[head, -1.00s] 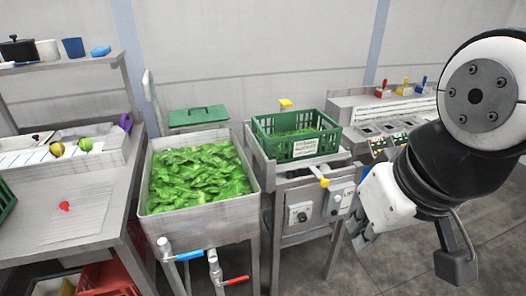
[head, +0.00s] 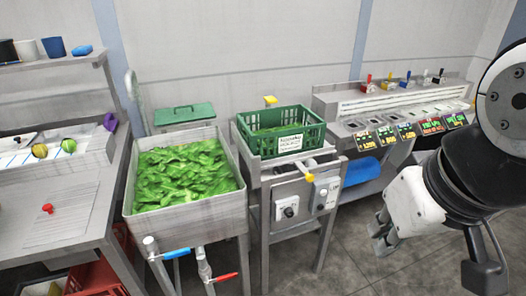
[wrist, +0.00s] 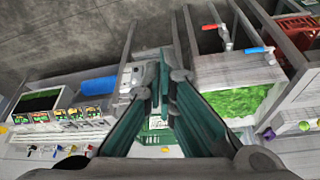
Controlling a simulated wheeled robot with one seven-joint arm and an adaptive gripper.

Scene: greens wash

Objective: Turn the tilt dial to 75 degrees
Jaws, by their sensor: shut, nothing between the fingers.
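A dark round dial (head: 288,208) sits on a pale plate on the front of the metal stand that holds the green crate (head: 244,132). I cannot read its angle. A grey control box (head: 325,196) with small controls is just right of it. I cannot tell from labels which control is the tilt dial. My gripper (head: 378,238) is shut and empty, right of the stand, apart from the dial and low over the floor. In the wrist view my gripper's fingers (wrist: 163,62) are together, and the pale control panels (wrist: 131,76) show small to their left.
A sink of greens (head: 185,172) stands left of the stand, with blue (head: 176,253) and red (head: 222,277) tap handles below. A yellow-ended lever (head: 309,177) juts out above the controls. A counter with price signs (head: 387,134) and a blue roll (head: 361,170) is behind right.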

